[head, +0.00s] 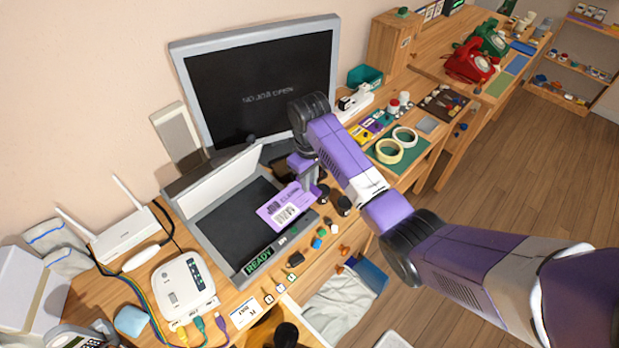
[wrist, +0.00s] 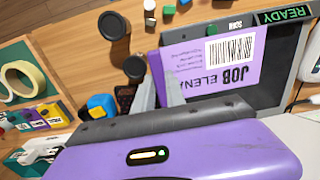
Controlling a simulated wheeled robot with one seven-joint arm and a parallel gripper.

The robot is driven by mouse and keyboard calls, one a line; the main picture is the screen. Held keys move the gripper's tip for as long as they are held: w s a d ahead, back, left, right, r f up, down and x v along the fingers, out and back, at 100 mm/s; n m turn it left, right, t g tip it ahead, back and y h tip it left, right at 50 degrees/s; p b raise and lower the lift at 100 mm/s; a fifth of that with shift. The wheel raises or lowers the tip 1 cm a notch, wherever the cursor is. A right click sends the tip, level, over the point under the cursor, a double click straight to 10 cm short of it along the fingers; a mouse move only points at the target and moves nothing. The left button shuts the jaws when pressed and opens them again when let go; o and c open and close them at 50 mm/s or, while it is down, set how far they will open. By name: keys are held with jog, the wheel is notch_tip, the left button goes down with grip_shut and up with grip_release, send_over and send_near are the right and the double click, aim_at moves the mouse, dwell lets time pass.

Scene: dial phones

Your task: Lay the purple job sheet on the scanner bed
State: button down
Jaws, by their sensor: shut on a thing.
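The purple job sheet (head: 283,211) has a white label with a barcode and printing. In the wrist view the sheet (wrist: 190,73) reaches from between my grey fingertips (wrist: 160,95) out over the dark scanner bed (wrist: 286,45). My gripper (head: 308,190) is shut on the sheet's edge at the right side of the scanner. In the head view the scanner bed (head: 228,226) is open, with its pale lid (head: 222,187) raised behind it. I cannot tell whether the sheet touches the bed. A green READY display (head: 258,261) is lit on the scanner's front edge.
A monitor (head: 262,85) stands behind the scanner. A white router (head: 125,236) and a white box with cables (head: 183,287) are at its left. Tape rolls (head: 389,151) lie on a green mat to the right. Small coloured items sit along the scanner's front.

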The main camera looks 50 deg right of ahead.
aim_at(299, 184)
jog(key=w+f, duration=0.1)
jog(key=w+a+f+b, duration=0.1)
jog(key=w, duration=0.1)
jog(key=shift+f, duration=0.3)
jog(key=w+f+b, duration=0.1)
jog(key=b, duration=0.1)
jog(key=w+f+b, duration=0.1)
jog(key=b, duration=0.1)
jog(key=shift+a, duration=0.4)
jog(key=shift+f+b, duration=0.65)
jog(key=shift+f, duration=0.55)
jog(key=c, duration=1.3)
grip_release()
jog(key=shift+d+r, duration=0.1)
